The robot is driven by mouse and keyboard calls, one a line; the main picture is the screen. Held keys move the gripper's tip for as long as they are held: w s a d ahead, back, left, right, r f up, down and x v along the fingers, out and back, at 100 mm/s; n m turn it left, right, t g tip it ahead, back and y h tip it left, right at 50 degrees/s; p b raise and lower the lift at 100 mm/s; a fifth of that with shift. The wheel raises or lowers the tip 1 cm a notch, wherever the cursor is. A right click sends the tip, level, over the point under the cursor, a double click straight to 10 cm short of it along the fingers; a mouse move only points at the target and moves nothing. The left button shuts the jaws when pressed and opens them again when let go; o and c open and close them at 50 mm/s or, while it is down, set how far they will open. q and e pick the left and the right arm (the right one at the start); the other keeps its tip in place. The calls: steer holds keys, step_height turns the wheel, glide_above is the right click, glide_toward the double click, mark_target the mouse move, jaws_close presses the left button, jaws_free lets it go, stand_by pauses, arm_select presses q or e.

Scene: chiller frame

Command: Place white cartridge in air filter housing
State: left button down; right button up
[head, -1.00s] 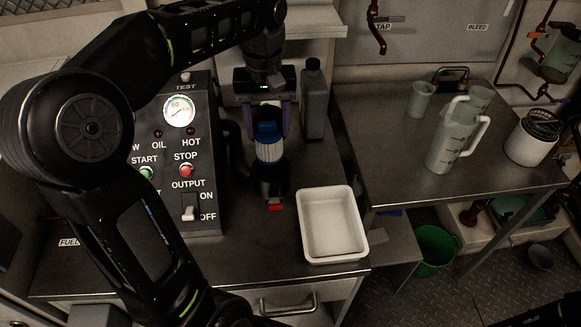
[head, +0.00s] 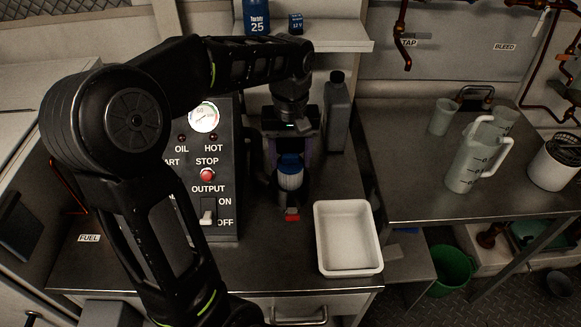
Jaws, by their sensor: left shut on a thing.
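The white cartridge (head: 290,180) with a blue cap (head: 290,163) is upright below my left gripper (head: 290,152). My left gripper is shut on the cartridge near its cap, with a finger on each side. The dark air filter housing (head: 292,197) with a red piece at its foot (head: 292,215) stands directly under the cartridge. The cartridge's lower end is at the housing's mouth; I cannot tell how deep it sits. My right gripper is not in view.
The control panel (head: 208,175) stands left of the housing. A grey bottle (head: 337,110) stands behind right. An empty white tray (head: 347,238) lies at the front right of the bench. Several jugs, one of them a clear jug (head: 468,165), stand on the right table.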

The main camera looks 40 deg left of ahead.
mark_target(290, 163)
arm_select(q)
steer(key=shift+f, duration=1.85)
steer(key=shift+f, duration=0.15)
steer(key=c, duration=0.5)
jaws_free()
step_height(290, 163, up, 12)
steer(key=shift+r+p, duration=0.15)
steer(key=shift+p, duration=0.3)
